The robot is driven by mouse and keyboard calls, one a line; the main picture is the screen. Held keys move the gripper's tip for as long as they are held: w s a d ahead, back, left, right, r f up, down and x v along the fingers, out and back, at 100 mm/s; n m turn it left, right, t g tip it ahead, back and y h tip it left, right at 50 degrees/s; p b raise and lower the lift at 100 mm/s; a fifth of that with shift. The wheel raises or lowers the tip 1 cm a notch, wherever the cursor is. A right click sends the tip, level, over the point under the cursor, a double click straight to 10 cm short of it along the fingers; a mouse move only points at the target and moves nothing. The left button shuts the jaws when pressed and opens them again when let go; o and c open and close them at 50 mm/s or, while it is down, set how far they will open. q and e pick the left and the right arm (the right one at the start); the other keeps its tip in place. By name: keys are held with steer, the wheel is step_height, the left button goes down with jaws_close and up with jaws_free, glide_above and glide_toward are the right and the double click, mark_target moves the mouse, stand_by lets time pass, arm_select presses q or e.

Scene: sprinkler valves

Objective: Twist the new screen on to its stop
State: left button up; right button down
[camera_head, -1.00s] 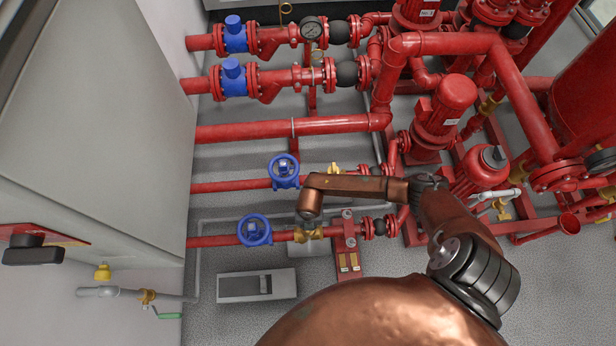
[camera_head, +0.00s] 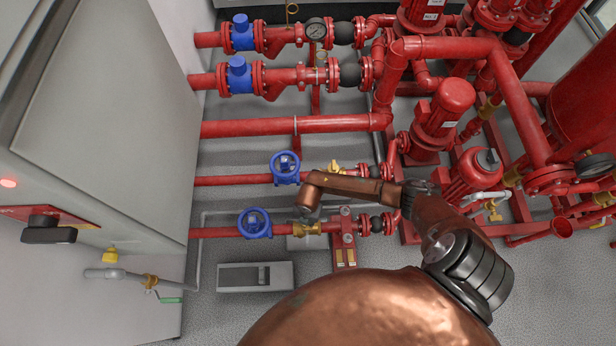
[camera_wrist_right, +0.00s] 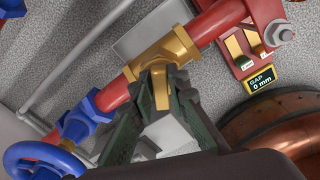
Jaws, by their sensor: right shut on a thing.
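A brass strainer body (camera_wrist_right: 163,60) sits in the red pipe in the right wrist view, with a branch pointing toward my gripper. It also shows in the head view (camera_head: 308,228), just below my wrist. My right gripper (camera_wrist_right: 161,92) is shut on the brass part (camera_wrist_right: 160,88) at the end of that branch, one dark finger on each side. The screen itself cannot be seen there. A small display (camera_wrist_right: 262,82) near the pipe reads "GAP 0 mm". My left gripper is in neither view.
A blue handwheel valve (camera_head: 254,224) is on the same pipe, left of the strainer, and another (camera_head: 285,167) is on the pipe behind. A red stand (camera_head: 346,240) is to the right. A grey tray (camera_head: 256,276) lies on the floor in front, with clear floor around it.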

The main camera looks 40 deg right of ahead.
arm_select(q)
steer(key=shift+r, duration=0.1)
arm_select(e)
steer(key=shift+w+r, duration=0.1)
steer(key=shift+r+m+p, duration=0.15)
steer(key=shift+m+p, duration=0.65)
steer(key=shift+p, duration=0.05)
steer(key=shift+m+p, duration=0.55)
steer(key=shift+m, duration=0.15)
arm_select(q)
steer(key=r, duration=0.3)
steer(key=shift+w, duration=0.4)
arm_select(e)
steer(key=shift+f, duration=0.2)
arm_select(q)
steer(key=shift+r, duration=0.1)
arm_select(e)
steer(key=shift+r+m+p, duration=0.15)
steer(key=shift+m+p, duration=0.8)
steer(key=shift+m, duration=0.25)
steer(key=shift+m+p, duration=0.3)
steer(key=shift+m, duration=0.1)
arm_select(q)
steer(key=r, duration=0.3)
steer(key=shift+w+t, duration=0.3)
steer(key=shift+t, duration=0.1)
